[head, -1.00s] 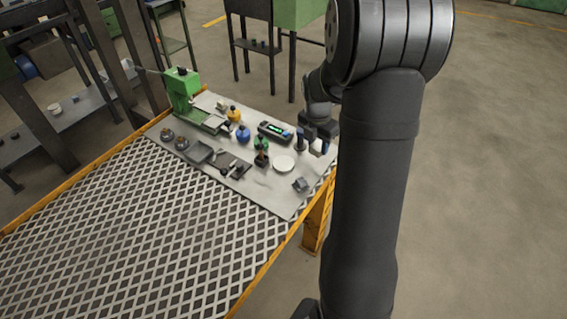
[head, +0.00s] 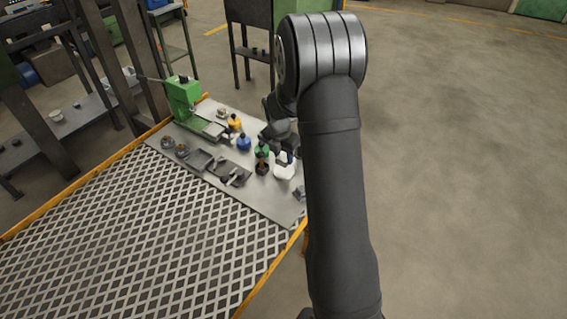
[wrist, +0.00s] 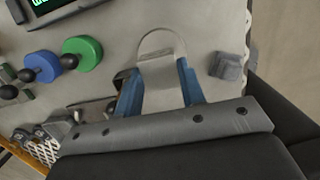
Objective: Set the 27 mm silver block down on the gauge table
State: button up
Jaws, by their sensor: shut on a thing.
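My gripper's blue fingers flank a silver block (wrist: 165,88) in the wrist view, and the gripper is shut on it. In the head view my gripper (head: 287,157) is low over the right part of the grey plate, at a white round disc (head: 284,172) that looks like the gauge table. In the wrist view a pale rounded rim (wrist: 160,42) shows just beyond the block; most of the disc is hidden by block and fingers. I cannot tell whether the block touches it. The block is not clear in the head view.
A small grey block (wrist: 228,68) lies to the right on the plate. Green (wrist: 82,52) and blue (wrist: 45,68) round pieces with black knobs stand left, near a display device (wrist: 60,10). A green press (head: 183,97) stands at the plate's far left. Mesh bench top (head: 150,230) is clear.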

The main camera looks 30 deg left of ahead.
aim_at(283, 158)
jog(key=shift+f, duration=1.9)
jog(key=shift+f, duration=0.15)
jog(key=o, duration=1.2)
jog(key=r, duration=0.4)
jog(key=s+r, duration=0.1)
jog(key=r, duration=0.7)
jog(key=shift+s, duration=0.4)
